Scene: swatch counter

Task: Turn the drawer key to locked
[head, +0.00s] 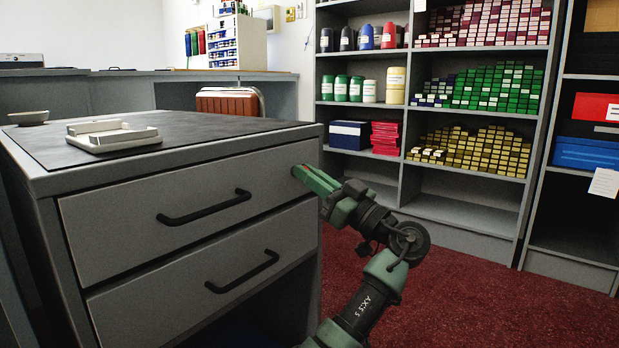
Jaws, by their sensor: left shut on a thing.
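The grey counter has an upper drawer (120,222) with a black bar handle (205,208), and the drawer is closed. My left gripper (303,173) has its green fingers at the right end of the upper drawer's front. It is shut on the drawer key, of which I can make out at most a small reddish bit between the fingertips. The lock and the key's angle are hidden by the fingers, so I cannot tell whether it is turned. My right gripper is not in view.
A lower drawer (150,305) with its own handle is closed below. A pale tray (112,140) and a small dish (28,117) lie on the dark counter mat (200,128). Shelves (455,212) of swatches and bottles stand behind, with open red carpet (450,290) before them.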

